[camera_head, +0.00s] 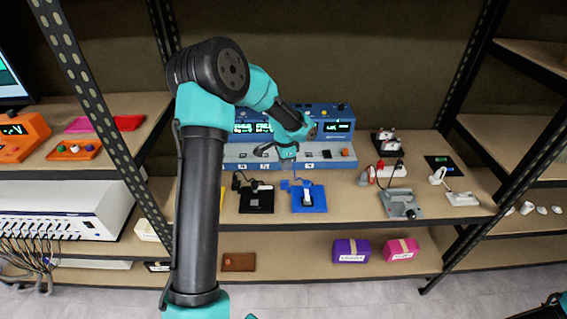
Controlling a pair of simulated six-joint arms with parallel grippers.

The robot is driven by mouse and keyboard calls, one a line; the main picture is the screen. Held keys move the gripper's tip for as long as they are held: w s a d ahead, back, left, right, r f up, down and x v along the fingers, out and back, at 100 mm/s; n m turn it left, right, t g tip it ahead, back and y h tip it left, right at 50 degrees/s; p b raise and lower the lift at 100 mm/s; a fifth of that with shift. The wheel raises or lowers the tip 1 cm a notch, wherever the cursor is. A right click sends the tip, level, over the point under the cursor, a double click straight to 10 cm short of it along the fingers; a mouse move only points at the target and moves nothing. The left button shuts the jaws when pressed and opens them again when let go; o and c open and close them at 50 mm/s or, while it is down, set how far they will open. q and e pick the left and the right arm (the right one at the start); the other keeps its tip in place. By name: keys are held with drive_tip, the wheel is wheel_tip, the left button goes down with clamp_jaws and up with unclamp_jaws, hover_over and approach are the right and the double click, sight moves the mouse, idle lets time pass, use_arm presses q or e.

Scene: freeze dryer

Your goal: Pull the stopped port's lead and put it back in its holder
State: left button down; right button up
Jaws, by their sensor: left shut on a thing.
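The freeze dryer (345,152) is a blue and pale-grey unit with lit green displays along its front. My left gripper (287,166) is at its lower front, left of centre, shut on a small lead end that the jaws mostly hide. A thin blue lead (285,184) shows just below the jaws. Below it lies a blue holder (310,206) with a white part on it. A black holder (256,205) with a grey part and dark cable is to its left. A grey holder (401,210) is to the right. Part of my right gripper (553,299) may show at the lower right corner.
A red and white plug block (384,171) and a white lead piece (461,198) stand right on the shelf. Purple (351,251) and pink (401,249) boxes sit on the lower shelf. Dark posts (95,110) flank the bay. The shelf's front edge is mostly clear.

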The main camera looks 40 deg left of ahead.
use_arm(q)
drive_tip(key=n, duration=0.9)
drive_tip(key=shift+f, duration=0.15)
idle(0.4)
drive_tip(key=shift+f, duration=2.85)
drive_tip(key=shift+f, duration=1.2)
idle(0.6)
drive_tip(key=c, duration=0.9)
unclamp_jaws()
drive_tip(key=shift+c, duration=0.2)
